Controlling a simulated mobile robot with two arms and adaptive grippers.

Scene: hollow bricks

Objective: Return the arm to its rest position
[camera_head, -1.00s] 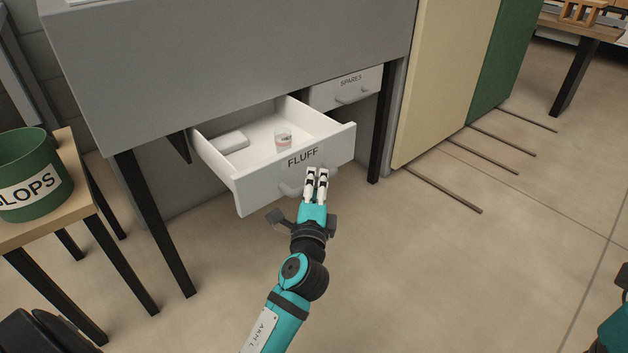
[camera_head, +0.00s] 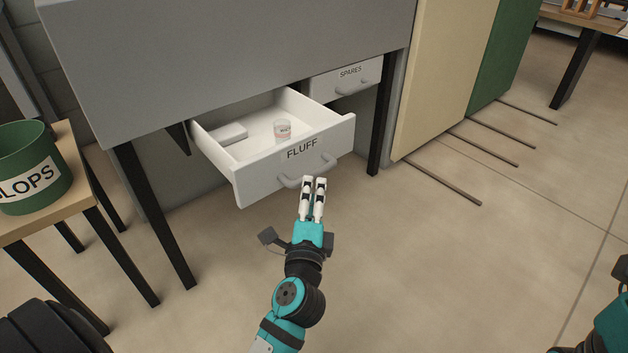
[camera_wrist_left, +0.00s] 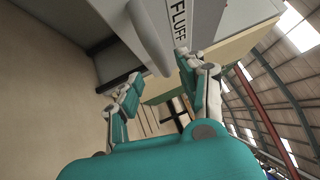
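My left arm reaches in from the bottom of the head view. Its gripper (camera_head: 314,182) is just in front of the handle (camera_head: 289,182) of the FLUFF drawer (camera_head: 262,178). The fingers are apart with nothing between them, as the left wrist view (camera_wrist_left: 160,70) shows. The handle (camera_wrist_left: 150,38) and the FLUFF label are just beyond the fingertips there.
A shut SPARES drawer (camera_head: 345,78) is to the right. A green SLOPS bin (camera_head: 30,165) stands on a wooden side table (camera_head: 75,195) at left. Cream and green panels (camera_head: 440,85) stand at right, with thin rails on the floor. The floor in front is clear.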

